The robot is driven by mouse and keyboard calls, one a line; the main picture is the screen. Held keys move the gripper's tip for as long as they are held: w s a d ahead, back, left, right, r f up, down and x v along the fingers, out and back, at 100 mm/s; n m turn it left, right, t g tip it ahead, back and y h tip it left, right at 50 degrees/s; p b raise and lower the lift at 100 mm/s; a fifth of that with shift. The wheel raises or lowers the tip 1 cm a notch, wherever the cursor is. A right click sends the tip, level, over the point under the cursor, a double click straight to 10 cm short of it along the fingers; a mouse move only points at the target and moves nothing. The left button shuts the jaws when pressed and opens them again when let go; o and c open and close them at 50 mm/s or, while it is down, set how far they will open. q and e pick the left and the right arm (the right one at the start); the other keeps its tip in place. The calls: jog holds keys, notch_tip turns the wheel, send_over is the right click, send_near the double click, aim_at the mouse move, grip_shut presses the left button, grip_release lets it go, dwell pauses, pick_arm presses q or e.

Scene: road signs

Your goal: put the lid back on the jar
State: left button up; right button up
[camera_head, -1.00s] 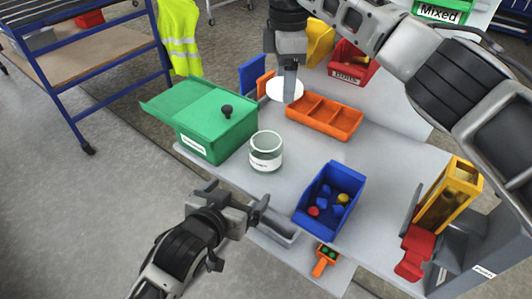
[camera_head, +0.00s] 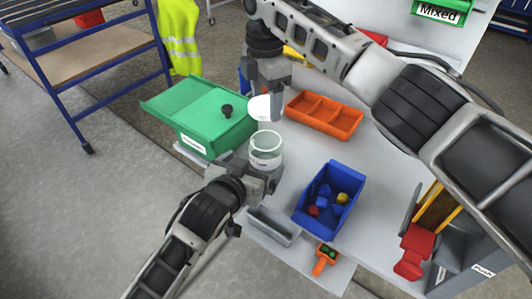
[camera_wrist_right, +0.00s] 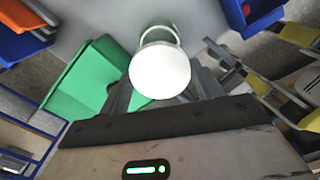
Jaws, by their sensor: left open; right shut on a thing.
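The glass jar (camera_head: 266,142) stands on the grey table, with no lid on its rim. The round white lid (camera_head: 261,108) is held by my right gripper (camera_head: 273,110), above and slightly behind the jar in the head view. In the right wrist view the lid (camera_wrist_right: 160,70) faces the camera between the fingers and covers part of the jar (camera_wrist_right: 160,34), whose rim shows beyond it. The lid is apart from the jar in the head view. My left gripper (camera_head: 258,168) is open, low at the jar's near side; its fingers hide the jar's lower part, and contact cannot be told.
A green box (camera_head: 205,115) with a black knob stands left of the jar. An orange divided tray (camera_head: 325,115) lies behind right. A blue bin (camera_head: 330,200) with small pieces stands at the right front. A grey tray (camera_head: 272,228) lies at the front edge.

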aim_at(260, 157)
pick_arm(q)
jog(key=x, duration=0.8)
jog(key=c, duration=1.5)
pick_arm(e)
jog(key=shift+f, duration=2.55)
jog(key=shift+f, duration=0.9)
jog(key=shift+f, duration=0.55)
